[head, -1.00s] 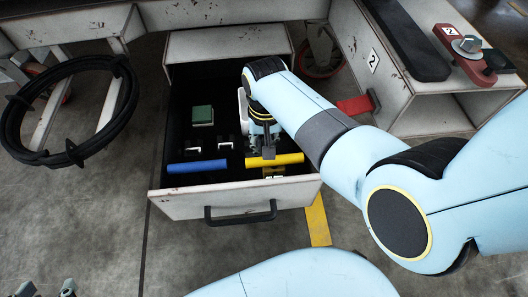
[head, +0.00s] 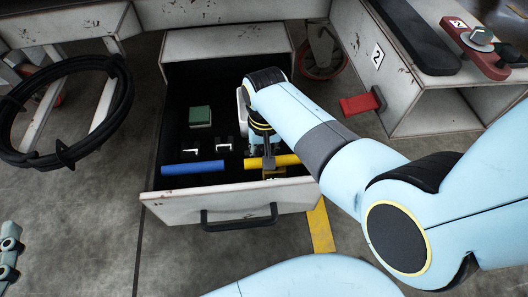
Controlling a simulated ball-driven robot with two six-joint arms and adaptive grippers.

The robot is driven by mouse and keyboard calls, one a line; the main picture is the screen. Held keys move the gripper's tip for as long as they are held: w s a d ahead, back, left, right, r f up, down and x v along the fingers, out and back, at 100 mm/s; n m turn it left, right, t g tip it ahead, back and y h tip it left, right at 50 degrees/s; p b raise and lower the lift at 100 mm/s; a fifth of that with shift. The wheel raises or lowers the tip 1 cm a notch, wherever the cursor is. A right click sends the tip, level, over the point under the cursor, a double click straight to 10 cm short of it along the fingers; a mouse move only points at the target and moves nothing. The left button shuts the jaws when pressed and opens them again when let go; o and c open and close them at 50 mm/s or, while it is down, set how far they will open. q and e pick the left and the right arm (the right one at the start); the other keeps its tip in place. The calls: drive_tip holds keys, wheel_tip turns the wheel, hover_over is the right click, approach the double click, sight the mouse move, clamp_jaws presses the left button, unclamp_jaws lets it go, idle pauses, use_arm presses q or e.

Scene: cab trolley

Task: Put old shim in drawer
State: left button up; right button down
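The drawer (head: 170,208) is pulled open, showing a dark inside. A green block (head: 200,116) lies in its left part. A blue bar (head: 193,168) and a yellow bar (head: 287,160) lie near its front wall. My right gripper (head: 268,164) points down into the drawer at the yellow bar, by a small brass-coloured piece (head: 274,174); its fingers are mostly hidden, so its hold is unclear. I cannot tell which piece is the old shim. My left gripper (head: 8,258) is partly in view at the lower left edge, away from the drawer.
A black cable coil (head: 64,150) hangs left of the drawer. A red pedal-like part (head: 362,103) and an open white compartment (head: 440,112) are at the right. A red tool (head: 468,42) lies on top. Small metal clips (head: 222,148) stand in the drawer.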

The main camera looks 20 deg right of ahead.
drive_tip(key=c, duration=1.5)
unclamp_jaws()
